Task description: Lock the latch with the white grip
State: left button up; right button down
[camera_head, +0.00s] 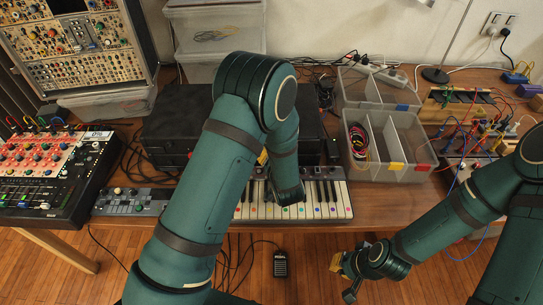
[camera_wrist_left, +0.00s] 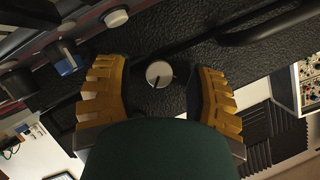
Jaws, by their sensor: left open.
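In the left wrist view a round white grip (camera_wrist_left: 159,74) with a dark mark sits on a black textured case (camera_wrist_left: 185,50). My left gripper (camera_wrist_left: 160,92) is open, with one yellow ribbed finger on each side of this grip and a gap on both sides. In the head view my left arm hides that gripper and the grip. The black case (camera_head: 180,125) shows there behind my arm, on the table. My right gripper (camera_head: 346,277) is low in front of the table, fingers apart and empty.
In the left wrist view a blue grip (camera_wrist_left: 67,57) and a pale round piece (camera_wrist_left: 115,18) lie to the left, and a dark handle (camera_wrist_left: 275,22) to the right. A keyboard (camera_head: 325,200), a mixer (camera_head: 45,175) and clear bins (camera_head: 385,145) surround the case.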

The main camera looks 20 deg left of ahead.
pick_arm(q)
jog(key=shift+s, duration=0.1)
jog(key=v, duration=1.2)
jog(key=shift+f, duration=0.1)
